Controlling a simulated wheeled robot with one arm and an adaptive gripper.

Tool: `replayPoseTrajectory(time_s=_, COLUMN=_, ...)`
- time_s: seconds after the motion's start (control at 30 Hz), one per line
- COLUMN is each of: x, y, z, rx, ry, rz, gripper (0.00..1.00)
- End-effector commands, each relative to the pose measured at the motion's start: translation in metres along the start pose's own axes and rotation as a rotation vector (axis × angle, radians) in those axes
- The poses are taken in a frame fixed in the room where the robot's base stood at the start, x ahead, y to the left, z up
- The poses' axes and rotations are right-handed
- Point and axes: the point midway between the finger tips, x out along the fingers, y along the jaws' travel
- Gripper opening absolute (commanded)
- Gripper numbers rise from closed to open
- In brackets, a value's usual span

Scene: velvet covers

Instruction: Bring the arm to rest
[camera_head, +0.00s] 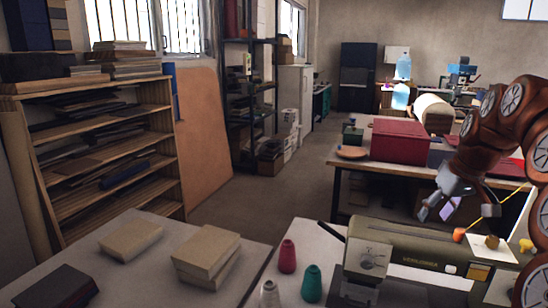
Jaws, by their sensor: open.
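My reddish-brown arm reaches in from the right edge, bent, with its wrist lowered toward the left. My gripper (437,210) hangs in the air above and behind the green sewing machine (415,246), in front of the back table. Its jaws are open and I see nothing held between them. The fingertips are small and partly blend with the background.
On the near table stand a red thread cone (287,256), a teal cone (311,284) and a pale cone (270,294). Beige blocks (207,254) lie at left. A red box (400,141) is on the back table. Wooden shelves (105,160) stand left; the floor between is clear.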

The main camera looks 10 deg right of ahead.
Motion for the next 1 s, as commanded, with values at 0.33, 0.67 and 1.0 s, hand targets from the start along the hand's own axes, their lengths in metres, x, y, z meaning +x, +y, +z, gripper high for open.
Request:
replayPoseTrajectory(time_s=0.33, x=0.02, y=-0.118, z=0.045, rx=-0.074, ry=-0.115, rz=-0.046, gripper=0.52)
replayPoseTrajectory(time_s=0.67, x=0.041, y=-0.196, z=0.122, rx=-0.095, ry=-0.238, rz=-0.048, gripper=0.52)
replayPoseTrajectory(time_s=1.0, x=0.062, y=-0.241, z=0.223, rx=-0.065, ry=-0.362, rz=-0.011, gripper=0.52)
